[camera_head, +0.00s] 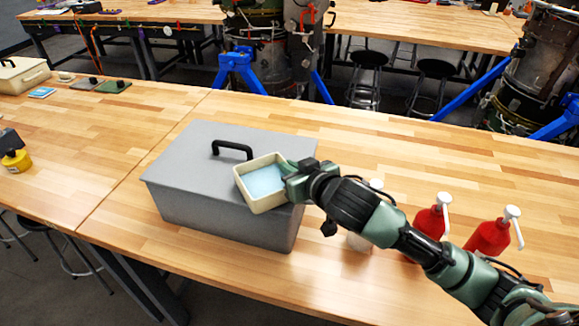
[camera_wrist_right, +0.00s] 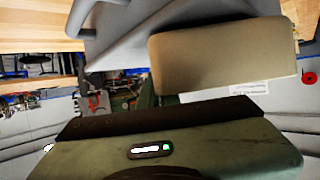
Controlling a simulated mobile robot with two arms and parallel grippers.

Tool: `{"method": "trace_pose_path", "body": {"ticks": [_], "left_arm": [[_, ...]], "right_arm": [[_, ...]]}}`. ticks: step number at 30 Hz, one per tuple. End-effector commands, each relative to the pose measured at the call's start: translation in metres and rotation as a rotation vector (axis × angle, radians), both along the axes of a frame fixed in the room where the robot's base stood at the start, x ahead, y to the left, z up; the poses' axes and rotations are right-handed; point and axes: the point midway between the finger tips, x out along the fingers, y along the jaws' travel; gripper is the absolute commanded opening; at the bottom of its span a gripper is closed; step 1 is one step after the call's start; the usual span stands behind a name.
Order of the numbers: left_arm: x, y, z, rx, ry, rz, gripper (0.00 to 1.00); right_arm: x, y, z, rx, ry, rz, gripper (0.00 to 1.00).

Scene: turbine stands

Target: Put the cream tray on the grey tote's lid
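The grey tote (camera_head: 195,200) stands on the wooden bench, its flat lid (camera_head: 185,160) shut, with a black handle (camera_head: 233,147) on top. The cream tray (camera_head: 264,205), with a pale blue inside, is over the lid's right front part, right of the handle. It looks tilted toward the camera. I cannot tell whether it touches the lid. My right gripper (camera_head: 290,172) is at the tray's right wall and appears shut on it; the fingertips are partly hidden. In the right wrist view the tray (camera_wrist_right: 222,60) fills the upper right, beside the grey tote (camera_wrist_right: 150,28). My left gripper is not in view.
Two red pump bottles (camera_head: 430,218) (camera_head: 490,235) stand right of the tote, and a pale bottle (camera_head: 360,240) is partly hidden behind my right arm. A yellow bottle (camera_head: 16,160) and a cream case (camera_head: 22,75) are at the left. The lid's left part is clear.

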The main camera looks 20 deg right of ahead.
Motion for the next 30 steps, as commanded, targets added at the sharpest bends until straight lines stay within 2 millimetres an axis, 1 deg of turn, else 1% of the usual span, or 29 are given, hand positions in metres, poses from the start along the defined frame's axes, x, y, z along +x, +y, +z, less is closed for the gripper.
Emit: {"method": "trace_pose_path", "body": {"ticks": [11,12,14,15,23,26,30], "left_arm": [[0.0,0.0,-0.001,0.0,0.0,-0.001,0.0],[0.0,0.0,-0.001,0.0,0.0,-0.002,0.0],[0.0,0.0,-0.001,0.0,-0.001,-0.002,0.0],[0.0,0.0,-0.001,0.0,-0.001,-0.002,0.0],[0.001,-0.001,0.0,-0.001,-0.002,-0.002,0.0],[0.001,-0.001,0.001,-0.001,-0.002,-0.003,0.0],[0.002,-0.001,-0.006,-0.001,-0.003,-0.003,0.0]], "right_arm": [[0.0,0.0,-0.005,0.0,-0.002,0.0,0.0],[0.0,0.0,-0.006,0.0,-0.001,0.0,0.06],[0.0,0.0,-0.005,-0.001,-0.001,0.0,0.23],[0.0,0.0,-0.005,-0.001,-0.001,0.0,0.25],[0.0,0.0,-0.004,-0.001,-0.001,0.0,0.25],[-0.001,0.0,-0.001,-0.001,-0.002,0.0,0.25],[-0.018,-0.004,0.004,0.0,-0.003,0.001,0.25]]}}
